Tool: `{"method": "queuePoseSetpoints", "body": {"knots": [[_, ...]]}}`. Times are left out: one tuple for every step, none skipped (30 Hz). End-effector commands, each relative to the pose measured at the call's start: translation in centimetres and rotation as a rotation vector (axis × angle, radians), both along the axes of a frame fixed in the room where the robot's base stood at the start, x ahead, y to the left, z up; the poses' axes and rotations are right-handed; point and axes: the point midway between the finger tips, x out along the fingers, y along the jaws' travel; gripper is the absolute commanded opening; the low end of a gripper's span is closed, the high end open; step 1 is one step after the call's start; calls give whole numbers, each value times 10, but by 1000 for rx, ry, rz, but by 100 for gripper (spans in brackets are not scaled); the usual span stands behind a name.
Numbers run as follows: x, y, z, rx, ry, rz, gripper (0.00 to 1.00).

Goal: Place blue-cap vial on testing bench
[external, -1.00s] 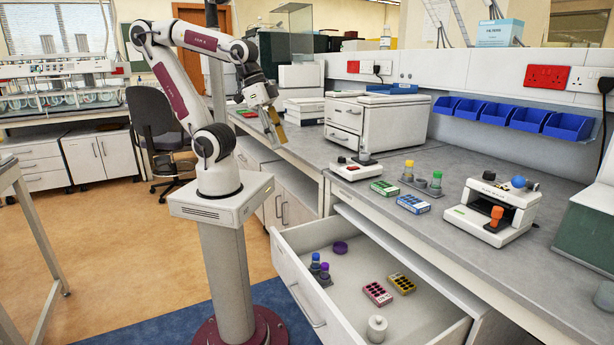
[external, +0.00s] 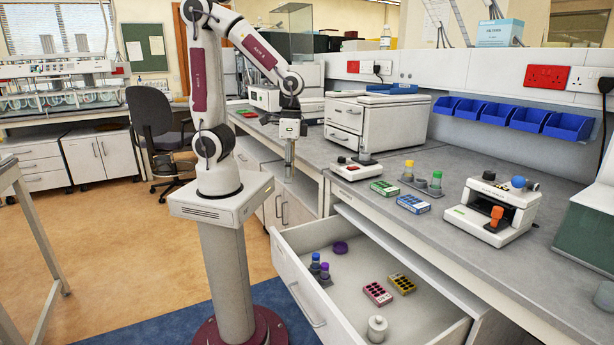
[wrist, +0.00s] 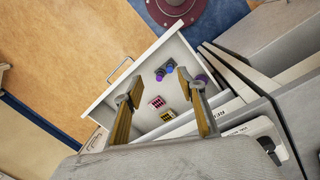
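The blue-cap vial (external: 315,258) stands in the open drawer (external: 330,316), beside a purple-cap vial (external: 324,269). In the wrist view, the blue cap (wrist: 169,67) and purple cap (wrist: 160,73) show beyond and between my fingers. My gripper (external: 290,158) points down, above and behind the drawer's left end in the external view, clear of the vials. In the wrist view, my gripper (wrist: 166,91) has its two fingers wide apart with nothing held. The grey bench top (external: 465,157) runs above the drawer.
The drawer also holds a purple ring (external: 340,247), pink rack (external: 377,294), yellow rack (external: 402,284) and grey jar (external: 377,329). On the bench are a vial holder (external: 420,188), green box (external: 384,188), blue box (external: 413,204) and white device (external: 490,210).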

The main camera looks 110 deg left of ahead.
Motion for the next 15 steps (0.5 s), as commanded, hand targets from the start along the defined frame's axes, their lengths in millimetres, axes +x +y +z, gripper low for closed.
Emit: {"method": "queuePoseSetpoints", "body": {"knots": [[2, 0, -7, -10, 19, 17, 40], [3, -1, -11, -16, 28, 27, 40], [5, -1, -15, -22, 39, 41, 40], [7, -1, -19, -28, 47, 52, 40], [8, -2, -23, -34, 57, 63, 40], [9, -2, -28, -41, 69, 78, 40], [10, -2, -32, -46, 79, 90, 40], [11, -3, -36, -52, 86, 102, 40], [13, -3, -41, -59, 98, 118, 40], [14, -3, -45, -63, 106, 129, 40], [15, -3, -49, -69, 113, 142, 40], [17, -4, -54, -76, 126, 158, 40], [18, -4, -58, -80, 133, 171, 40], [19, -4, -62, -85, 140, 183, 40], [21, -5, -68, -91, 150, 201, 40]]}}
